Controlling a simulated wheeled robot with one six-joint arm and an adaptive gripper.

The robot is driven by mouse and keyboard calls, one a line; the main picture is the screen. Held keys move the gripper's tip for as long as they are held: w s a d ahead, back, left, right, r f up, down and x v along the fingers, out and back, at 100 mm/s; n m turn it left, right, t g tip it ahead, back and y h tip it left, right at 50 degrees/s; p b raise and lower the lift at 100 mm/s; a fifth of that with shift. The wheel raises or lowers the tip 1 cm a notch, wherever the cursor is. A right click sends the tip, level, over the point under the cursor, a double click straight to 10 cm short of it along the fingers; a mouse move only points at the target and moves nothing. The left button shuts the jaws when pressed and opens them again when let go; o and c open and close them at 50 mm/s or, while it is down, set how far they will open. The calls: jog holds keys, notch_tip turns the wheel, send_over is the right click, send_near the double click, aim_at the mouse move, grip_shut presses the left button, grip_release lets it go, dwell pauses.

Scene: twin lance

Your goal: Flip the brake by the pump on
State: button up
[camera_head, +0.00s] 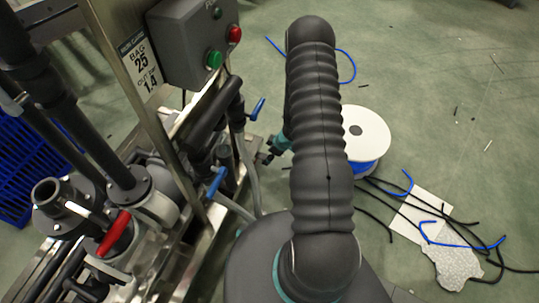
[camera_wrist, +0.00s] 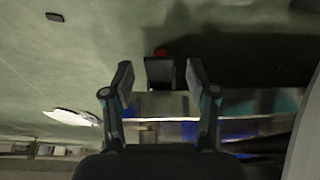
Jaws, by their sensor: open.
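No part is clearly marked as the brake, and I cannot tell which one it is. The pump unit, with grey pipes and flanges, stands at the left of the head view, with a red lever (camera_head: 114,234) on it. Two blue levers, a nearer one (camera_head: 216,182) and a farther one (camera_head: 257,109), sit to its right. My gripper (camera_head: 275,148) is partly hidden behind my arm, near the pipes. In the wrist view my gripper (camera_wrist: 159,68) is open and empty. A dark block (camera_wrist: 160,73) with a red top (camera_wrist: 161,52) appears beyond the fingers; contact is not visible.
A grey control box (camera_head: 188,45) with green and red buttons is mounted on a metal post (camera_head: 125,60). A white-and-blue spool (camera_head: 366,138), cable pieces and a white sheet (camera_head: 420,214) lie on the floor at right. A blue crate (camera_head: 38,165) stands far left.

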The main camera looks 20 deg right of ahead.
grip_shut()
jog(key=shift+s+d+f+t+y+b, duration=0.15)
jog(key=shift+f+t+y+b, duration=0.3)
jog(key=shift+b, duration=0.35)
jog(key=shift+s+d+f+t+y+b, duration=0.1)
jog(key=shift+f+t+y+b, duration=0.3)
jog(key=shift+b, duration=0.35)
jog(key=shift+f+t+y+b, duration=0.7)
jog(key=shift+t+y+b, duration=0.25)
jog(key=shift+b, duration=0.3)
jog(key=shift+a, duration=0.1)
grip_release()
jog(key=shift+w, duration=0.1)
